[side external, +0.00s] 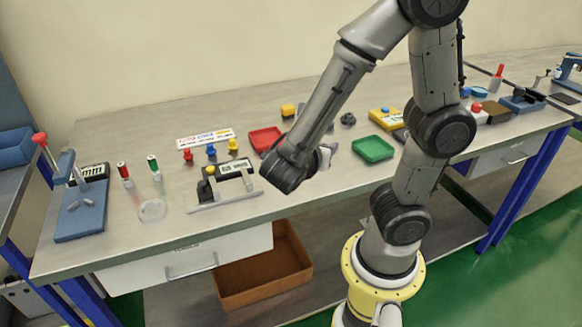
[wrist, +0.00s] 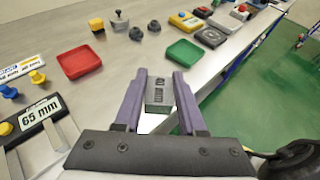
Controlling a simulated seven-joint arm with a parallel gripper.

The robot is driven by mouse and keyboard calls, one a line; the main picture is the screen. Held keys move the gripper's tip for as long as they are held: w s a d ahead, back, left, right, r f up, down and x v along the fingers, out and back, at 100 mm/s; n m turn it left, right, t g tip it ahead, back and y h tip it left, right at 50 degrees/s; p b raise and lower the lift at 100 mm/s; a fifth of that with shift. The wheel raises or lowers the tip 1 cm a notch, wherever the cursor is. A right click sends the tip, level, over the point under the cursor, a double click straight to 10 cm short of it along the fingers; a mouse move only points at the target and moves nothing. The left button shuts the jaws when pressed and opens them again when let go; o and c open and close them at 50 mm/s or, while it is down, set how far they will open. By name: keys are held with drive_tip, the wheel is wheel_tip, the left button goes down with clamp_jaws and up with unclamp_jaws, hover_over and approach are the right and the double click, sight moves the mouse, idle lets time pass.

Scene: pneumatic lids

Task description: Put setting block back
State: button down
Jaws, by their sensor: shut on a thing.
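My gripper (wrist: 159,86) has two purple fingers shut on a grey setting block (wrist: 160,97) with dark engraved marking, too small to read in full. In the wrist view the block sits between the fingers, above the bench near its front edge. In the side view my gripper (side external: 326,157) is mostly hidden behind my wrist, right of the red tray, and the block cannot be clearly made out. A fixture marked 65 mm (wrist: 40,116) stands at the left of the wrist view; it also shows in the side view (side external: 231,170).
A red tray (wrist: 79,64) and a green tray (wrist: 184,51) lie beyond the gripper. Yellow, blue and red knobs (side external: 211,152) stand by a label strip (side external: 205,138). A blue press (side external: 79,202) is at far left.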

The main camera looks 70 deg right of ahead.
drive_tip(key=w+d+f, duration=0.1)
drive_tip(key=w+f, duration=0.1)
drive_tip(key=w, duration=0.1)
drive_tip(key=w+d+f, duration=0.2)
drive_tip(key=w+f, duration=0.1)
drive_tip(key=w+d+f, duration=0.2)
drive_tip(key=w+f, duration=0.1)
drive_tip(key=shift+w+d+f, duration=0.15)
drive_tip(key=shift+d+f, duration=0.05)
drive_tip(key=shift+d, duration=0.05)
drive_tip(key=shift+w+d+f, duration=0.1)
drive_tip(key=shift+w+f, duration=0.1)
drive_tip(key=shift+f, duration=1.5)
drive_tip(key=shift+f, duration=0.1)
drive_tip(key=shift+c, duration=2.4)
unclamp_jaws()
